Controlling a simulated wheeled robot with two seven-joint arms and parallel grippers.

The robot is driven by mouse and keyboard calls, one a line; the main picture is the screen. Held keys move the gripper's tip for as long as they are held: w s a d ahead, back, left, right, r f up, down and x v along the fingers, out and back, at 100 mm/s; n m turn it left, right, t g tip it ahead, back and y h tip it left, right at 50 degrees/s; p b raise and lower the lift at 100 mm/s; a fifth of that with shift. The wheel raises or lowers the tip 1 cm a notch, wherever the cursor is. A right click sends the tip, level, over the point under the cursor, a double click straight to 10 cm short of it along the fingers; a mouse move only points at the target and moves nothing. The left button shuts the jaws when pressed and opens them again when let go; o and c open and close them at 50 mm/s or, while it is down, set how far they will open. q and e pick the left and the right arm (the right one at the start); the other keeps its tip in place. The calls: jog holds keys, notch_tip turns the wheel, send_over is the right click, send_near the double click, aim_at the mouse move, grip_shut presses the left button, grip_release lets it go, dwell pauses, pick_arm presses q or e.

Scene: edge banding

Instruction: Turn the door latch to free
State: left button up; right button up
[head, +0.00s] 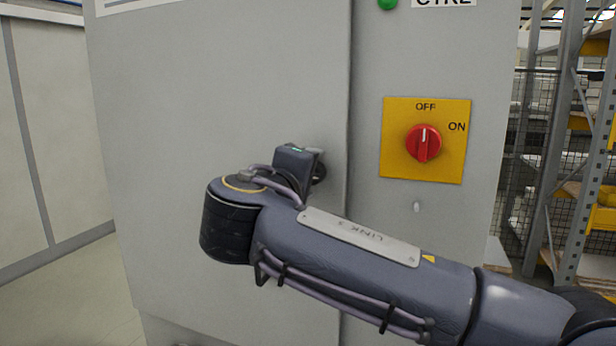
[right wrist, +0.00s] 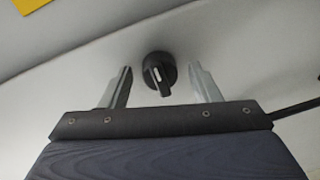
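The door latch is a small black round knob (right wrist: 160,70) with a raised grip bar and a white mark, on the grey cabinet door (head: 220,90). In the head view its dark edge (head: 320,173) shows near the door's right edge, partly hidden by my right wrist. My right gripper (right wrist: 162,74) is open, its two metal fingers apart on either side of the knob in the right wrist view. Gaps show between the knob and both fingers; I cannot tell its exact distance from the door. My left gripper is not in view.
A red rotary switch (head: 424,143) on a yellow plate with OFF and ON labels sits right of the door seam. A green lamp (head: 387,4) is above it. Metal shelving (head: 566,140) stands at the far right. Open floor (head: 75,290) shows at lower left.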

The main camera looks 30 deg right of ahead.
jog(key=v, duration=0.7)
jog(key=shift+s+a, duration=0.25)
jog(key=shift+a, duration=0.05)
dwell(0.3)
jog(key=s+d+f+g+y+p, duration=0.2)
jog(key=s+d+f+y+p, duration=0.15)
jog(key=f, duration=0.45)
jog(key=s+d+f+g+y+p, duration=0.2)
jog(key=d+f+g+y, duration=0.15)
jog(key=f, duration=0.45)
jog(key=s+a+f+m+y+p, duration=0.5)
jog(key=s+a+f+m+y, duration=0.2)
jog(key=s+a+f+y, duration=0.1)
jog(key=s+f+y, duration=0.1)
jog(key=s+f, duration=0.1)
jog(key=s, duration=0.1)
jog(key=shift+s+a+f+y, duration=0.15)
jog(key=shift+f+y, duration=0.1)
jog(key=shift+y, duration=0.15)
